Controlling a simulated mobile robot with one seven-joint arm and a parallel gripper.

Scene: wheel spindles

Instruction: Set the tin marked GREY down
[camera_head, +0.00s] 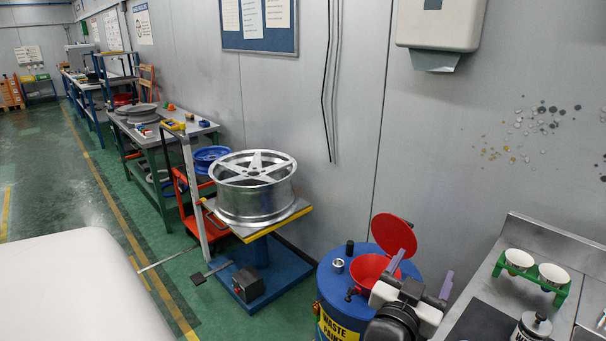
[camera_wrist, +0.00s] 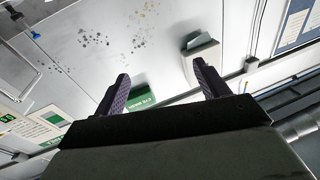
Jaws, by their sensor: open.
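My gripper (camera_head: 421,274) is open beside the red funnel, over the right side of the waste drum. In the wrist view its two purple-grey fingers (camera_wrist: 161,70) stand apart with nothing held between them. I cannot make out the word GREY on anything. A pale container with a dark top (camera_head: 533,328) stands on the right bench, cut by the bottom edge; its marking is unreadable. A small silvery cup-like thing (camera_head: 338,265) sits on the drum top. I cannot tell whether either is the tin.
The blue waste paint drum (camera_head: 334,297) carries a red funnel (camera_head: 369,269) with its lid (camera_head: 394,235) raised. A green rack (camera_head: 530,276) with two white cups stands on the metal bench (camera_head: 503,255). A wheel rim (camera_head: 254,200) lies on a stand to the left.

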